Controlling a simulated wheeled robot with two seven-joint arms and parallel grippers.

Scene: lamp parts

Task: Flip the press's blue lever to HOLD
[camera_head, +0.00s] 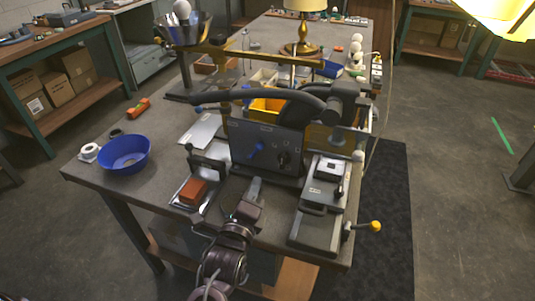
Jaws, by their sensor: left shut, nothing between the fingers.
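The press is a dark grey box (243,134) with a thick black arm over its top, standing on the near part of the workbench. Its blue lever (257,149) is on the front panel, left of a dark knob (283,158). It appears tilted, pointing down to the left. Panel markings are too small to read, so I cannot tell which setting it is at. My left gripper (255,183) is shut and empty, below and in front of the lever, apart from it. My right gripper is not in view.
A blue bowl (125,154) and a white roll (89,151) are at the bench's left. An orange-red block (194,190) in a clamp fixture sits left of my gripper. A grey device (317,228) with a yellow-knobbed handle (375,225) is to the right. A brass lamp (302,35) stands behind.

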